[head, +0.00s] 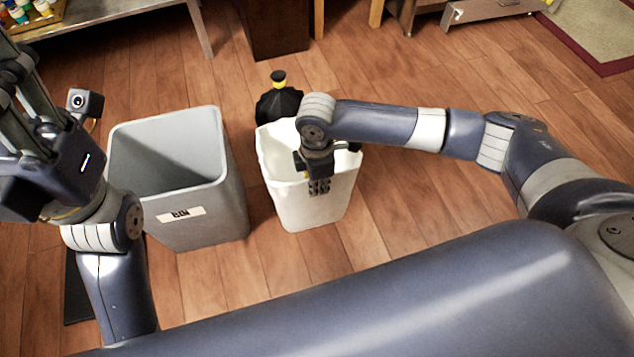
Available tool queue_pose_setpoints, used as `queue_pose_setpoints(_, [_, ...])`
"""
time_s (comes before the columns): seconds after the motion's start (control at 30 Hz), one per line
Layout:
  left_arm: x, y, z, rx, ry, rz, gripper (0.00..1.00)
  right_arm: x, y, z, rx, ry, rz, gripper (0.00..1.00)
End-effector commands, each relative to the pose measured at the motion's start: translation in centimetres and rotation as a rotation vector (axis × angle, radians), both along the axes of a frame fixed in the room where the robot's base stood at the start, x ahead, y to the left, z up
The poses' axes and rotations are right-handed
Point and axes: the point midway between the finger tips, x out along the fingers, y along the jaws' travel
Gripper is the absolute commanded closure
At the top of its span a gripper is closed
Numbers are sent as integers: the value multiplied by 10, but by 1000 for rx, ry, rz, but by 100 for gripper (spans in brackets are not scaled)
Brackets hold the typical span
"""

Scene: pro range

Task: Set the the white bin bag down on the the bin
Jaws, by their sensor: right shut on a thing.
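The white bin bag (285,201) is an open, bin-shaped white bag with a slightly wavy rim, just right of the bin. My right gripper (319,188) points down at the bag's near rim and is shut on it. Parts of the bag's rim and inside are hidden behind my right wrist. The grey bin (230,195) stands upright on the floor with its top open and a label on its front. No bag shows in it. My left gripper (22,95) is raised at the far left, partly cut off; its fingertips are not clear.
A black tied bag (279,104) with a yellow tie sits behind the white bag. A bench (140,14) stands at the back left, a brown cabinet (274,30) at the back. A rug (597,35) lies at the far right. The wooden floor right of the white bag is clear.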

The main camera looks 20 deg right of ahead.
Motion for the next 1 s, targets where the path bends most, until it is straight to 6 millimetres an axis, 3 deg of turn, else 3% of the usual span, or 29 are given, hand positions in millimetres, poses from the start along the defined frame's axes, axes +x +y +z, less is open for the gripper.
queue_pose_setpoints(0.33, [0,0,1,-1,4,-1,54,1,0,-1,1,-2,0,100])
queue_pose_setpoints(0.37, [0,0,0,-1,4,-1,54,1,0,-2,1,-2,0,86])
queue_pose_setpoints(0.43, [0,0,0,-1,4,-1,54,1,0,-2,1,-2,0,71])
queue_pose_setpoints(1.0, [0,-1,-4,4,-9,0,54,2,0,-5,1,-4,-1,71])
